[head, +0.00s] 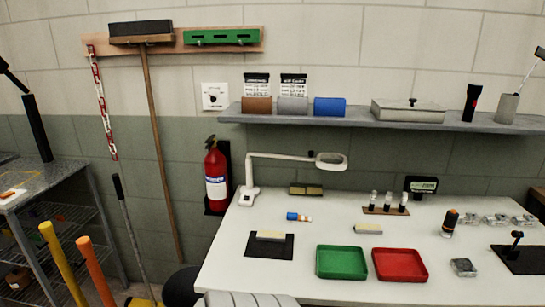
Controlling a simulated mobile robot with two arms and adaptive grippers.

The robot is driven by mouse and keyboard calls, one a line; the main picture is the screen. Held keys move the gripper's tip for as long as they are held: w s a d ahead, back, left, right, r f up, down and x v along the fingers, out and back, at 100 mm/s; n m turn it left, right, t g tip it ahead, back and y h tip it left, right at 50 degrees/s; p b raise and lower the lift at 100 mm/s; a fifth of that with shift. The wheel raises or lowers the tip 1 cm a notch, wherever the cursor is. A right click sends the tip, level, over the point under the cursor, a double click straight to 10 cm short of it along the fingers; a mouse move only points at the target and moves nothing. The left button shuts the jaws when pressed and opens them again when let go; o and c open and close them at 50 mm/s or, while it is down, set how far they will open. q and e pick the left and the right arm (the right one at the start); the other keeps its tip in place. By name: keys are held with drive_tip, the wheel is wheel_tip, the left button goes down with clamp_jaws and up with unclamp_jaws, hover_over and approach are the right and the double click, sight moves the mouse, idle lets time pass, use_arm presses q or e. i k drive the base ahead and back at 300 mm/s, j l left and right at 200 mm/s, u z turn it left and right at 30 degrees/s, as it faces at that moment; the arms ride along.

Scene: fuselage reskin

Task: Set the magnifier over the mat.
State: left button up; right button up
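The magnifier (331,161) is a white ring head on a jointed white arm (285,156). Its base (248,196) stands at the back left of the white table. The ring is held above the back of the table, to the right of the base. A black mat (255,249) lies at the front left of the table with a pale block (270,236) on it. The ring is behind and to the right of this mat, not above it. Another black mat (520,262) at the right edge bears a small black stand (515,243). Neither gripper shows.
A green tray (341,262) and a red tray (400,265) sit at the front. A blue-and-orange cylinder (297,217), a pale block (368,229) and a vial rack (386,210) are behind them. A shelf (380,118) hangs above. A fire extinguisher (216,178) hangs left of the table.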

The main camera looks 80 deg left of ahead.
sight(321, 165)
drive_tip(key=u, duration=2.2)
